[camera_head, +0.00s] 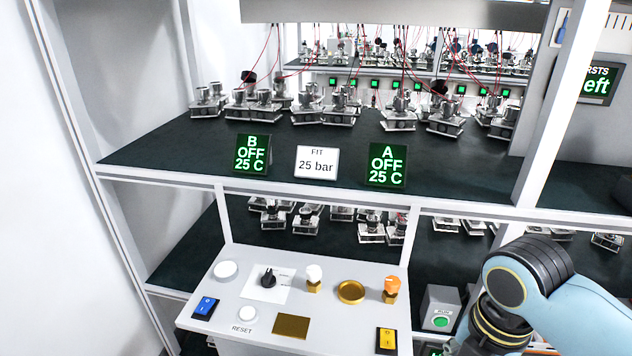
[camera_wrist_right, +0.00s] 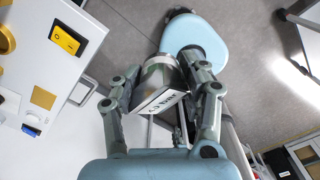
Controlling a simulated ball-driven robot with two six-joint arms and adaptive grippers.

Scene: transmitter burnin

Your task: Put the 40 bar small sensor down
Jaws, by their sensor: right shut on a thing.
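My right gripper (camera_wrist_right: 158,72) is shut on a silver metal sensor (camera_wrist_right: 155,75) in the right wrist view. My left gripper is in neither view.
A white panel (camera_head: 228,322) has knobs, brass fittings, a gold dish (camera_head: 351,292) and blue and yellow switches. Dark shelves (camera_head: 150,153) behind hold several metal sensors with red wires. A sign (camera_head: 317,162) reads "FIT 25 bar". A green-button box (camera_head: 440,308) stands beside my right arm.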

